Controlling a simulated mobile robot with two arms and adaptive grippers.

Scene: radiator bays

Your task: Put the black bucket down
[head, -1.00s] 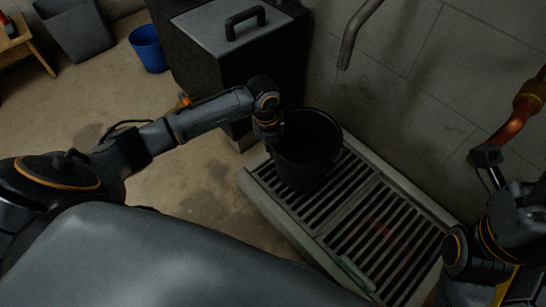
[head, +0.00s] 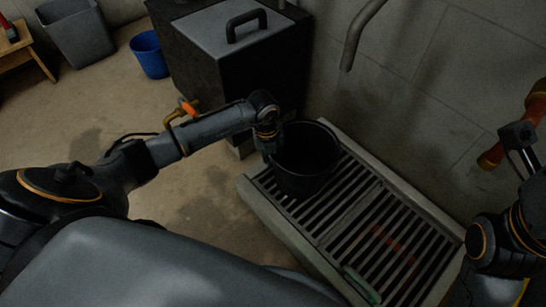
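The black bucket (head: 307,165) is upright at the far left end of the slatted grate (head: 352,228), in the middle of the head view. It looks to be on or just above the slats; I cannot tell which. My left gripper (head: 272,150) is at the bucket's left rim. Its fingers are dark and partly hidden against the bucket, so their opening does not show. My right gripper (head: 515,145) is at the right edge, away from the bucket, beside a red cylindrical part with a brass-coloured end (head: 534,110).
A dark box with a grey handled lid (head: 232,45) stands behind my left arm. A blue bucket (head: 149,53), a grey bin (head: 77,32) and a wooden stool (head: 22,45) are at the back left. A pipe (head: 358,35) hangs by the wall. A greenish object (head: 361,285) lies on the grate's near end.

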